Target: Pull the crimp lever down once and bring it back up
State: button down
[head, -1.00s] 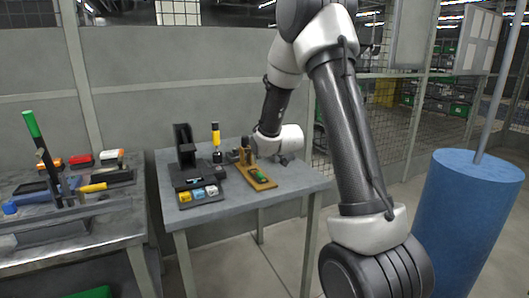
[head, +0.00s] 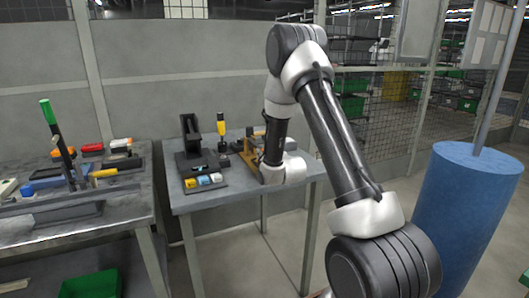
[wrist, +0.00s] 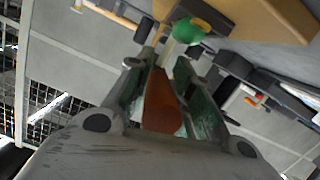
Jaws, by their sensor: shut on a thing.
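In the wrist view my gripper (wrist: 158,72) is shut on an orange-brown piece, the crimp lever (wrist: 163,104), which sits between its two green-lined fingers. A brown wooden base (wrist: 262,18) shows at the top of the wrist view, with a green rounded part (wrist: 188,31) just beyond the fingertips. In the head view the wooden base (head: 247,160) lies on the grey table, partly behind my arm. My fingers and most of the lever are hidden there, so the lever's exact angle cannot be told.
A black stand (head: 190,140) with a tray of coloured blocks (head: 203,181) is left of the base. A yellow-and-black handle (head: 221,128) stands upright between them. A left bench (head: 110,205) holds tools; a blue drum (head: 466,215) stands at right.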

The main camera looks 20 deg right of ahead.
jog(key=shift+f, duration=0.25)
jog(key=c, duration=1.3)
grip_release()
jog(key=shift+o, duration=0.2)
jog(key=shift+s, duration=0.1)
jog(key=s+r, duration=0.2)
jog(key=s, duration=0.9)
jog(key=shift+s+a, duration=0.25)
jog(key=shift+s, duration=0.15)
jog(key=shift+f, duration=0.1)
